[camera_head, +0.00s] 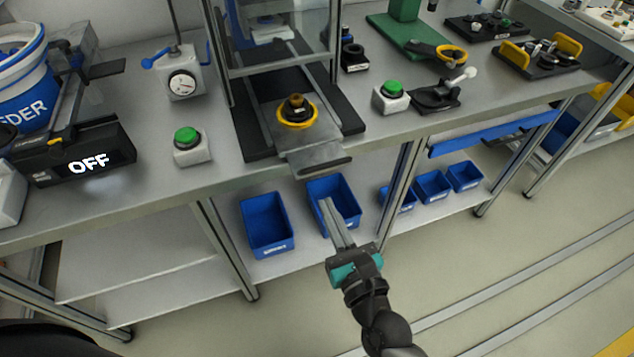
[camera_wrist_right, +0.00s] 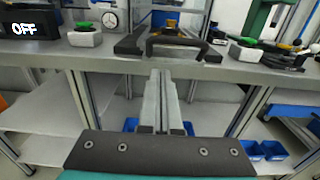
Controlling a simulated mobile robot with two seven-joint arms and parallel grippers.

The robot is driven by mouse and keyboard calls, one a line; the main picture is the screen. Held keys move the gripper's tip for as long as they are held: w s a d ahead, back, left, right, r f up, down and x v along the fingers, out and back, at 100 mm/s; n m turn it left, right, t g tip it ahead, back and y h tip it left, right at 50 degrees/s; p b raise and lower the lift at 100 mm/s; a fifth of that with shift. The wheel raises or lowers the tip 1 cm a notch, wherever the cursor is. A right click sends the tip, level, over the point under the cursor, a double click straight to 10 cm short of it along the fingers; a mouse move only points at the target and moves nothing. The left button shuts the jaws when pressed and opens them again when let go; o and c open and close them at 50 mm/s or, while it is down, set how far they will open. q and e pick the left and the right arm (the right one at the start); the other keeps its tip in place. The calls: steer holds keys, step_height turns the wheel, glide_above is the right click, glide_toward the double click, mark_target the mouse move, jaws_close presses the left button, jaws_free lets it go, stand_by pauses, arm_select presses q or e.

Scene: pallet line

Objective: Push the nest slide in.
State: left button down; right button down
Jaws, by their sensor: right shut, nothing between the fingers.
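The nest slide (camera_head: 312,152) is a grey metal plate on a dark base, with a yellow ring nest (camera_head: 296,111) holding a dark and brassy part. Its front end with a dark handle sticks out over the table's front edge. The handle (camera_wrist_right: 183,43) shows in the right wrist view, ahead of the fingers. My right gripper (camera_head: 326,203) is shut and empty, in front of the table and below the handle, apart from it. In the right wrist view its two fingers (camera_wrist_right: 163,78) lie together, pointing toward the table. My left gripper is not in view.
A clear-walled frame (camera_head: 333,40) stands around the slide's back. Green buttons (camera_head: 187,139) (camera_head: 392,92) sit on both sides. Blue bins (camera_head: 267,226) stand on the shelf below. A feeder display reading OFF (camera_head: 88,163) is at the left. The floor in front is clear.

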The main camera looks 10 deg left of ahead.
steer(key=x, duration=0.6)
steer(key=shift+w, duration=0.15)
steer(key=shift+a, duration=0.15)
